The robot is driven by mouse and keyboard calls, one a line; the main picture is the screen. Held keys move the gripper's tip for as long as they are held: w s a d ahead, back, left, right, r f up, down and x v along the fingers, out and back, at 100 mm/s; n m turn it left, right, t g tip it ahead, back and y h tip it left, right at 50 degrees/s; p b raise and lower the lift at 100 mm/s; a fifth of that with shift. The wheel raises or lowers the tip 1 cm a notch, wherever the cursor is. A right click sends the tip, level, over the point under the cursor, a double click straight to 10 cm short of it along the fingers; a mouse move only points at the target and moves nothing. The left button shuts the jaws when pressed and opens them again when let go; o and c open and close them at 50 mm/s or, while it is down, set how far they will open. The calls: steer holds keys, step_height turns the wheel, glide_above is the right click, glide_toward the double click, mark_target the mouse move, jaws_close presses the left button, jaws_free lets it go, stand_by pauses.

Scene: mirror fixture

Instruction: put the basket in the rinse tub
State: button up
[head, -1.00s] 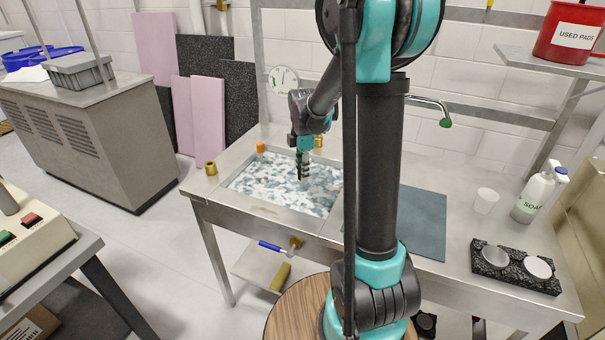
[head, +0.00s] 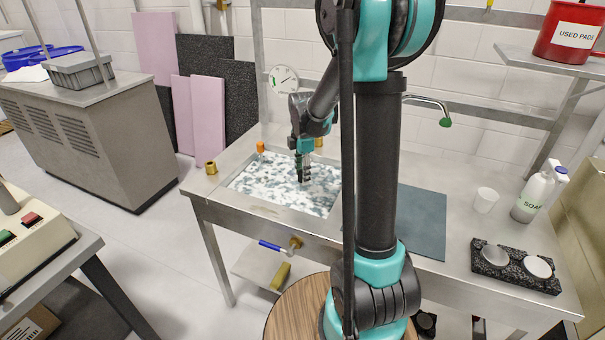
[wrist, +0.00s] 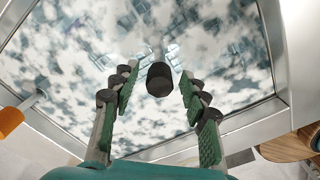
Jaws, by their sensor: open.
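My gripper (head: 303,170) is over the tank (head: 262,205) set into the steel bench. The tank's surface is mottled white and blue-grey, like foam or reflections. In the wrist view my gripper (wrist: 158,92) is open, with green-padded fingers on either side of a black knob (wrist: 160,79) on a thin stem. The knob is between the fingers in the picture, and no grip on it shows. Faint grid-like squares show beyond it; I cannot tell whether they are the basket.
My arm hides the middle of the bench. A faucet (head: 440,112), white cup (head: 485,200) and soap bottle (head: 533,198) are at right. Floor is clear between bench and cart.

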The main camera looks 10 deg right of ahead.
step_height(320, 180, up, 12)
stand_by(0.5)
